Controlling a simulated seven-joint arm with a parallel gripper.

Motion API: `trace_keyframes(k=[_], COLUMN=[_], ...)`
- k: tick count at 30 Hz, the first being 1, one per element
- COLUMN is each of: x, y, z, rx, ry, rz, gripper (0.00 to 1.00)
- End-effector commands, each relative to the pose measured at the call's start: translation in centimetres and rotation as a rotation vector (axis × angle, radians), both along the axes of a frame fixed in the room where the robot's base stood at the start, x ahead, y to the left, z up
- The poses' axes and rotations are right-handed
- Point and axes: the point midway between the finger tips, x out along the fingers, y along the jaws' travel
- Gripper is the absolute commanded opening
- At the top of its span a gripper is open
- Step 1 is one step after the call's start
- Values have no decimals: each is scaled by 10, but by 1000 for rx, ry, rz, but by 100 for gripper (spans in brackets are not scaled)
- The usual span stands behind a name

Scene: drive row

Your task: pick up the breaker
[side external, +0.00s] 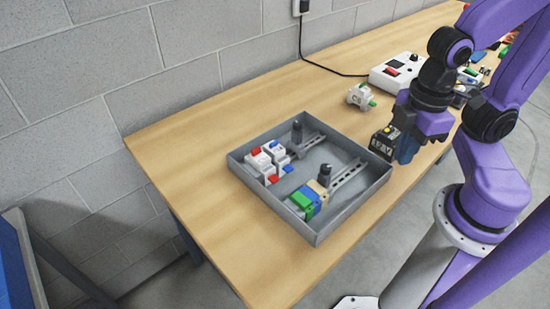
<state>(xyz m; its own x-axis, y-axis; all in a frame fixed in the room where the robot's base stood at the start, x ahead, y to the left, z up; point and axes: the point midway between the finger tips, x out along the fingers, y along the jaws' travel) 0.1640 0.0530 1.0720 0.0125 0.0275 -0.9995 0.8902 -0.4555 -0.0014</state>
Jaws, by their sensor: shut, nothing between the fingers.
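Several small block-shaped modules sit in a grey tray (352,208) on the wooden bench; I cannot tell which is the breaker. White modules with red and blue parts (268,160) stand on the tray's left side. Green, blue and tan modules (309,198) sit in a row nearer the front, at the end of a slotted metal rail (348,173). A white piece with a green part (360,96) lies on the bench behind the tray. My gripper (406,158) is shut and empty beside the tray's right corner, apart from the modules. Its fingertips are hard to make out.
A second rail and two dark upright posts (297,132) stand in the tray. A white control box (396,71) with a red switch and a black cable is at the back. More small parts lie behind my arm. The bench's left end is clear.

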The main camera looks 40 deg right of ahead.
Motion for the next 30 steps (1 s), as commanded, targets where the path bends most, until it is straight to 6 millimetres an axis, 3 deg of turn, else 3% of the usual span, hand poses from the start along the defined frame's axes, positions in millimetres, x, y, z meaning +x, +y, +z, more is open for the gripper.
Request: trace_keyframes(k=[7,12,23,26,30], x=[0,0,5,20,57], y=[0,0,-3,-12,-31], z=[0,0,-3,-9,-18], rx=[0,0,-29,-110,-299], ry=[0,0,-15,-60,-162], rz=[0,0,19,80,233], gripper=[0,51,51,51,51])
